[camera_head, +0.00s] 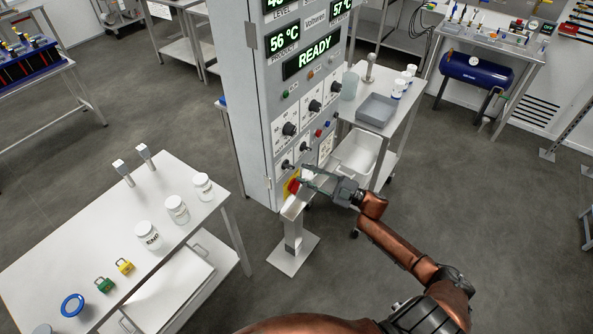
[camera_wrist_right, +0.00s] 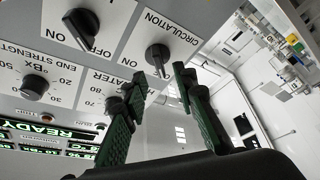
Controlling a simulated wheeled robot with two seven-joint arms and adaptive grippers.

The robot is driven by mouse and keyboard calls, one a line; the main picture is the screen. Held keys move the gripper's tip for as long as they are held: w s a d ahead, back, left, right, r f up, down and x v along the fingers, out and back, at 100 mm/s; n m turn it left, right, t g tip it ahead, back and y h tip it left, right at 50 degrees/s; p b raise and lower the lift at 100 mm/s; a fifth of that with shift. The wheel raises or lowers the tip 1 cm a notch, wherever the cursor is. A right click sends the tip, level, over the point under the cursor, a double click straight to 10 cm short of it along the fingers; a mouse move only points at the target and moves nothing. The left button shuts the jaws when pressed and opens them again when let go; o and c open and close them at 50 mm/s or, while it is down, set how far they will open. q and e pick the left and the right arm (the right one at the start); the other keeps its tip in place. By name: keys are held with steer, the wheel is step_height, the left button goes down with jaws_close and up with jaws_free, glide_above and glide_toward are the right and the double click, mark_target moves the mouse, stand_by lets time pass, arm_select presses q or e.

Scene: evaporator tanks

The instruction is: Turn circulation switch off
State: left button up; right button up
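The circulation switch (camera_wrist_right: 157,55) is a black rotary knob on the grey panel, under the label CIRCULATION, shown upside down in the right wrist view. An ON mark shows beside it; the OFF mark is not readable. In the head view the switch (camera_head: 285,165) is the lower left knob of the cabinet. My right gripper (camera_head: 304,178) is in front of the cabinet's lower part. In the right wrist view its two green-padded fingers (camera_wrist_right: 159,80) are spread, with the knob just beyond and between their tips. Contact is not clear. My left gripper is not in view.
A similar switch (camera_wrist_right: 82,27) sits beside it, with heater (camera_wrist_right: 113,105) and end strength (camera_wrist_right: 35,87) dials nearby. A metal stand (camera_head: 292,235) rises in front of the cabinet (camera_head: 240,90). A white bin (camera_head: 355,153) is to the right. A white table (camera_head: 75,225) stands left.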

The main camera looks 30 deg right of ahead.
steer(key=v, duration=0.7)
steer(key=shift+s+d, duration=0.15)
steer(key=shift+d, duration=0.05)
steer(key=shift+f, duration=0.15)
steer(key=d+f+m+h, duration=0.3)
steer(key=f+m+h, duration=0.1)
steer(key=f, duration=0.6)
steer(key=d+f+m+h, duration=0.3)
steer(key=f+m+h, duration=0.15)
steer(key=f, duration=0.55)
steer(key=s+f+m+g+h, duration=0.2)
steer(key=s+f, duration=0.4)
steer(key=f, duration=0.5)
steer(key=s+f+m+g+h, duration=0.25)
steer(key=s+f, duration=0.25)
steer(key=f, duration=0.6)
steer(key=s+a+f+m+g+h, duration=0.1)
steer(key=s+a+f+g, duration=0.35)
steer(key=s+f, duration=0.75)
steer(key=s+a+f+m+g, duration=0.1)
steer(key=s+a+f+g, duration=0.35)
steer(key=s+f, duration=0.75)
steer(key=s+a+f+g, duration=0.1)
steer(key=s+a, duration=0.3)
steer(key=s, duration=0.3)
steer(key=s+a+f+m+g, duration=0.1)
steer(key=s+a, duration=0.4)
steer(key=s, duration=0.3)
steer(key=shift+y, duration=0.3)
